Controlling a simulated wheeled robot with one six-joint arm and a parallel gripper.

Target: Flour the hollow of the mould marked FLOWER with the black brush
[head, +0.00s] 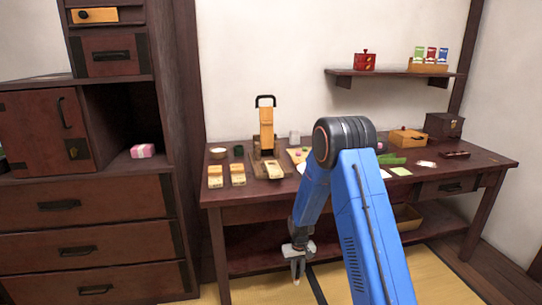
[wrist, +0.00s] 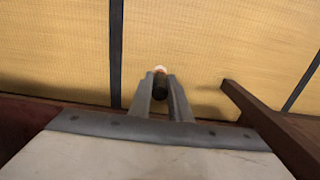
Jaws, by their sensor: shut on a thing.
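My gripper (head: 297,268) hangs low in front of the table, below the level of its top. It also shows in the wrist view (wrist: 160,84), shut on the black brush (wrist: 160,92). The brush has a dark handle and a pale end that points away from me.
The dark wooden table (head: 225,195) has a lower shelf close to my gripper. A tall wooden piece with a black handle (head: 266,130) stands behind the moulds. A white bowl (head: 218,153) is at the back left. A drawer cabinet (head: 85,215) stands left. Tatami floor (wrist: 210,40) is open.

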